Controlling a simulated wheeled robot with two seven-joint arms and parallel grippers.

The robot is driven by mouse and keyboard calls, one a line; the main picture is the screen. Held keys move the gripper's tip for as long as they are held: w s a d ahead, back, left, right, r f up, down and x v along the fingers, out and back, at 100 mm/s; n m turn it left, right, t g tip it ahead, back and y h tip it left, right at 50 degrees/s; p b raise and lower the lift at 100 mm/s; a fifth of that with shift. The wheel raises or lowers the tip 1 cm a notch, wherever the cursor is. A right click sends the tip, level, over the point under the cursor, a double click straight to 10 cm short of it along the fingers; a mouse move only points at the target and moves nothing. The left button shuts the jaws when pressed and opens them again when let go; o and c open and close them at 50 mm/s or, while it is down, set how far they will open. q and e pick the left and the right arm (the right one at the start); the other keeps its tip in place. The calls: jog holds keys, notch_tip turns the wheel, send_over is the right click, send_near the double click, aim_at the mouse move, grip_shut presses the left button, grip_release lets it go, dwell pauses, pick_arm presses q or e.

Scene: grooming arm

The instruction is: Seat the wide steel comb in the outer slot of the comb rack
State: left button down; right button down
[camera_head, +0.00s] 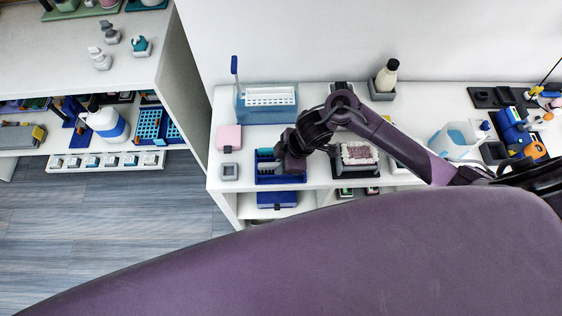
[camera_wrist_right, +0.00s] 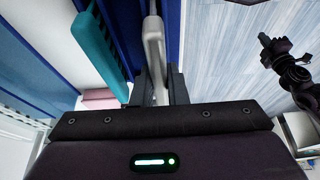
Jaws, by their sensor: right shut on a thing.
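The comb rack (camera_head: 262,180) is a dark blue box at the front edge of the white counter in the head view. Its blue walls (camera_wrist_right: 190,25) also show in the wrist view. My right gripper (camera_head: 287,168) is over the rack's right part and hides much of it. In the wrist view the right gripper (camera_wrist_right: 158,85) is shut on a pale grey piece, seemingly the handle of the steel comb (camera_wrist_right: 153,45).
A blue tub with a white rack (camera_head: 268,98) stands behind the comb rack. A pink block (camera_head: 229,137) and a grey square dish (camera_head: 229,172) are to its left. A brush on a dark tray (camera_head: 357,155) is to its right. A dark jointed arm (camera_wrist_right: 290,75) hangs over the floor.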

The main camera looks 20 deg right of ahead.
jog(key=shift+f+b, duration=0.4)
jog(key=shift+f, duration=0.4)
jog(key=c, duration=1.3)
grip_release()
jog(key=shift+c, duration=0.2)
jog(key=v, duration=0.8)
jog(key=shift+f, duration=0.1)
